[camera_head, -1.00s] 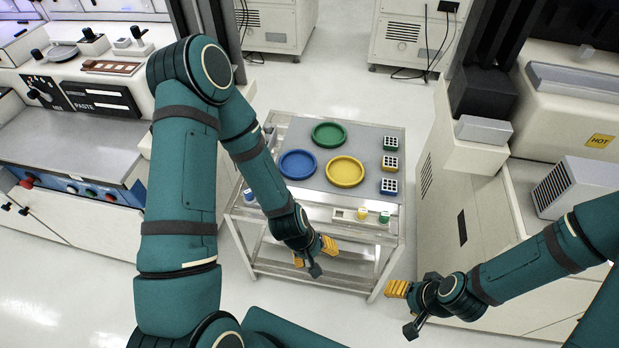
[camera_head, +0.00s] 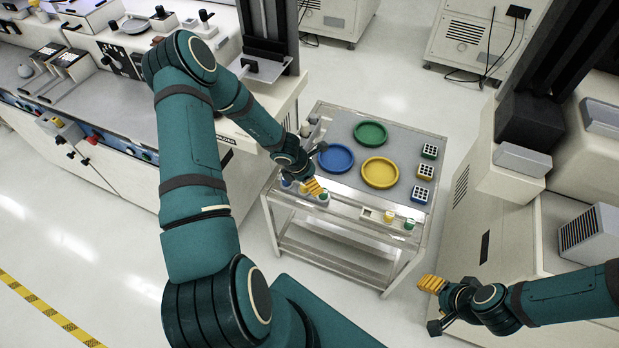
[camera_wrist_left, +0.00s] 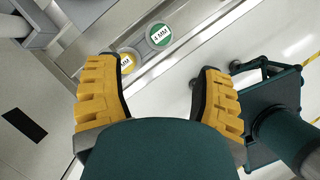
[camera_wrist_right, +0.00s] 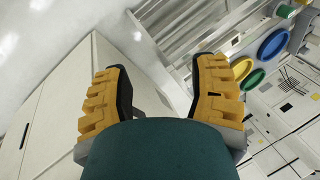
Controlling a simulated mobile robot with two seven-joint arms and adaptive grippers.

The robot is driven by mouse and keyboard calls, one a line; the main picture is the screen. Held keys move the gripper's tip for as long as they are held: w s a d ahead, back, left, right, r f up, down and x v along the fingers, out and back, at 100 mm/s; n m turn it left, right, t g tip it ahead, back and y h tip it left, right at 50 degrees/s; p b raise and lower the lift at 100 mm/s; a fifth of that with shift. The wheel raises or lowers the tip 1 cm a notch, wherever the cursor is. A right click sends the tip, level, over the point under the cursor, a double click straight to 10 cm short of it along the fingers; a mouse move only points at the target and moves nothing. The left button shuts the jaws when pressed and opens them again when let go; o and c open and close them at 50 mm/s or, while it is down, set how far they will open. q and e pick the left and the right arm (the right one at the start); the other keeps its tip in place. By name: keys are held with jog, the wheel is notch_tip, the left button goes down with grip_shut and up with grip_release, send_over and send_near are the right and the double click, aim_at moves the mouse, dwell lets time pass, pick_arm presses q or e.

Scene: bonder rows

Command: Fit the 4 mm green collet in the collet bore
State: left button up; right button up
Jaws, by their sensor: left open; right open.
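A round green cap marked 4 MM (camera_wrist_left: 160,35) sits in a pale holder at the cart's front edge in the left wrist view. A yellow cap (camera_wrist_left: 128,62) is beside it, partly behind a fingertip. My left gripper (camera_head: 313,186) is open and empty above the holder at the cart's front left; a green piece (camera_head: 323,197) shows there by its fingers. In the left wrist view the caps lie beyond the fingertips (camera_wrist_left: 165,80), not between them. My right gripper (camera_head: 432,284) is open and empty, right of the cart. I cannot make out the collet bore.
The cart (camera_head: 345,205) carries green (camera_head: 370,133), blue (camera_head: 335,158) and yellow (camera_head: 380,172) dishes. A second holder at front right has a yellow piece (camera_head: 389,216) and a green piece (camera_head: 410,224). Several small boxes stand on the right. Machines flank the cart.

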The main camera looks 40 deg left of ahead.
pick_arm(q)
jog(key=b+x, duration=0.7)
jog(key=x, duration=0.4)
jog(key=shift+f, duration=0.25)
pick_arm(e)
notch_tip(320, 180, down, 8)
jog(key=s, duration=0.2)
jog(key=shift+a+r+g, duration=0.2)
jog(key=shift+a+g, duration=0.05)
jog(key=shift+g, duration=0.05)
pick_arm(q)
grip_shut()
jog(key=shift+r, duration=0.15)
pick_arm(e)
jog(key=shift+r, duration=0.15)
pick_arm(q)
jog(key=shift+r+p, duration=3.45)
jog(key=shift+p, duration=0.05)
pick_arm(e)
notch_tip(320, 180, up, 7)
jog(key=w, duration=0.2)
jog(key=shift+d+f, duration=0.2)
pick_arm(q)
jog(key=shift+f, duration=0.2)
pick_arm(e)
jog(key=shift+f, duration=0.15)
